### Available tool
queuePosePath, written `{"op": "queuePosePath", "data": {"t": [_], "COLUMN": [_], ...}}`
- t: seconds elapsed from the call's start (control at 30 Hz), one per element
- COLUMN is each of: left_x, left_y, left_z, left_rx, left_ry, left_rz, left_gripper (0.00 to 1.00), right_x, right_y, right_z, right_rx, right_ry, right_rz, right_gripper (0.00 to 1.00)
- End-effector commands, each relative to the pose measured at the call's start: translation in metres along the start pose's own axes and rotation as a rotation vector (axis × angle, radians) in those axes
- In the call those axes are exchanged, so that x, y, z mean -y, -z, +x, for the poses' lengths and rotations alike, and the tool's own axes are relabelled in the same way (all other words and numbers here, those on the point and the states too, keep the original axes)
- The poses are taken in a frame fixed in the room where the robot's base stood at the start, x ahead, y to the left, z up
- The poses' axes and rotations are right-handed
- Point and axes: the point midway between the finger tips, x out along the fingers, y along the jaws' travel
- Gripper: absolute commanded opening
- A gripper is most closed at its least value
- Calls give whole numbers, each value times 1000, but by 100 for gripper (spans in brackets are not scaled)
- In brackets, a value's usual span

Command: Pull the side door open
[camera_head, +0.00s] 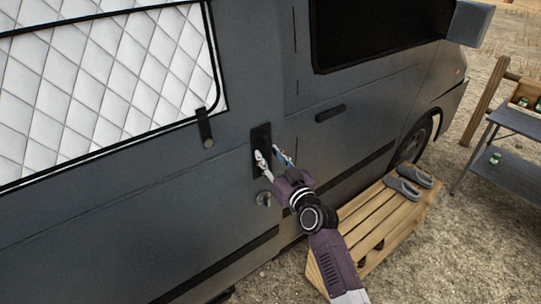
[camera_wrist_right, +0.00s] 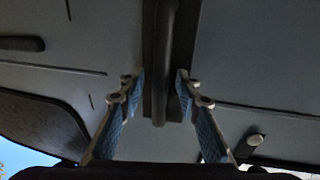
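The van's grey side door (camera_head: 130,195) has a white quilted panel in its window and appears closed, flush with the body. Its upright black handle (camera_head: 261,137) sits at the door's front edge. My right gripper (camera_head: 271,155) is at the lower part of the handle with its fingers apart. In the right wrist view, the dark handle bar (camera_wrist_right: 160,60) runs between the two open blue-padded fingertips (camera_wrist_right: 160,82), with a visible gap on each side. My left gripper is not in view.
A round lock or knob (camera_head: 264,198) sits below the handle. The front door handle (camera_head: 330,112) is to the right. A wooden pallet step (camera_head: 365,225) with grey shoes (camera_head: 405,188) stands beside the van. A dark table (camera_head: 515,165) is at the right.

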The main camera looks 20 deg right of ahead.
Motion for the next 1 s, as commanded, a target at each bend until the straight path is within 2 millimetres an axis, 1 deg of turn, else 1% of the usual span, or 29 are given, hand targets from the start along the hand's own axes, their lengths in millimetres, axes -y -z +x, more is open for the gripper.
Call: {"op": "queuePosePath", "data": {"t": [0.17, 0.4, 0.47, 0.83, 1.0], "left_x": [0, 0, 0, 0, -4], "left_y": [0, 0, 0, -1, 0], "left_z": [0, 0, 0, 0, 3], "left_rx": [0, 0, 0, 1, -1], "left_ry": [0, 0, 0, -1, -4], "left_rz": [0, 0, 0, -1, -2], "left_gripper": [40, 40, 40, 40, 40], "right_x": [0, 0, 0, 0, 0], "right_y": [0, 0, 0, 0, 0], "right_z": [0, 0, 0, 0, 6], "right_rx": [-1, 0, 0, 0, -1], "right_ry": [0, 0, 0, 1, 2], "right_rz": [1, 1, 1, 1, 2], "right_gripper": [31, 6, 0, 0, 0]}}
